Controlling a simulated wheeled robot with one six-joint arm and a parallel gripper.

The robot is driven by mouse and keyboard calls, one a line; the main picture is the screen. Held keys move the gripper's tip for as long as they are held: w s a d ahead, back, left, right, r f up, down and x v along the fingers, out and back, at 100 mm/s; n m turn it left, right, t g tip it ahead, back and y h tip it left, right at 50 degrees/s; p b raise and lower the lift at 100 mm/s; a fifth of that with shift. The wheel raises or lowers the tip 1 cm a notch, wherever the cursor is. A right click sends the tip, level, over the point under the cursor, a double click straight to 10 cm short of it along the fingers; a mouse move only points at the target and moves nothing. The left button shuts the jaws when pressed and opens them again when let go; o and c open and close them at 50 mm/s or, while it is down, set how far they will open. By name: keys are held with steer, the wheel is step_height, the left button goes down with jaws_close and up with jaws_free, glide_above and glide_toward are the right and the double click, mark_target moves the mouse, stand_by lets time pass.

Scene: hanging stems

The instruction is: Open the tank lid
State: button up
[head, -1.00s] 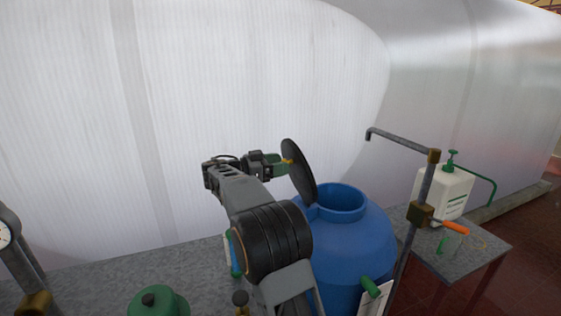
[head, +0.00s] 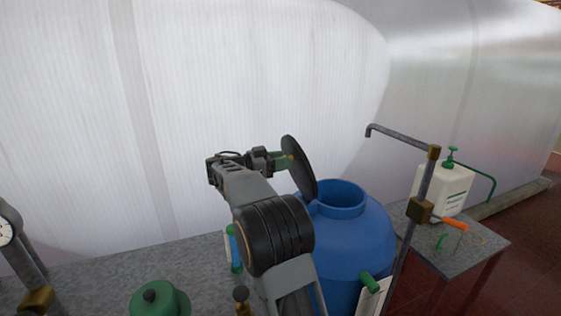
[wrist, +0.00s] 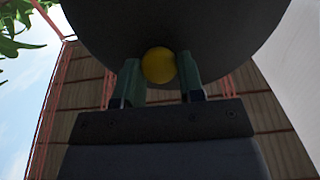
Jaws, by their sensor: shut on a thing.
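The blue tank (head: 362,240) stands right of my arm with its round mouth (head: 340,196) uncovered. The dark disc lid (head: 301,168) stands steeply tilted, near vertical, at the left edge of the mouth. My gripper (head: 284,163) is on the lid's left side. In the wrist view, the green fingers of my gripper (wrist: 158,82) are shut on the yellow round knob (wrist: 158,65), one on each side. The lid's hinge is hidden in the head view.
A grey pipe (head: 398,138) with brass fittings rises at the tank's right. A white jug (head: 443,188) and an orange-handled tool (head: 454,223) are on a grey side table (head: 425,247). A green rounded thing (head: 160,299) is at the lower left. A pale translucent wall stands behind.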

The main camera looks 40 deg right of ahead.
mark_target(292, 152)
jaws_close()
steer(key=shift+s+d+r+t+y+b, duration=0.15)
steer(key=shift+d+r+y+b, duration=0.15)
steer(key=shift+d+y, duration=0.25)
steer(key=shift+s+d+r+t+y+b, duration=0.1)
steer(key=shift+s+d+r+y+b, duration=0.15)
steer(key=shift+d, duration=0.5)
steer(key=shift+s+d+r+t+y+b, duration=0.15)
steer(key=shift+d+r+y, duration=0.2)
steer(key=shift+d+y, duration=0.25)
steer(key=o, duration=1)
jaws_free()
steer(key=shift+c, duration=0.2)
steer(key=b+v, duration=0.1)
steer(key=v, duration=1.2)
steer(key=shift+a+b, duration=0.3)
steer(key=shift+a, duration=0.1)
steer(key=shift+w+f, duration=0.1)
steer(key=shift+w, duration=0.05)
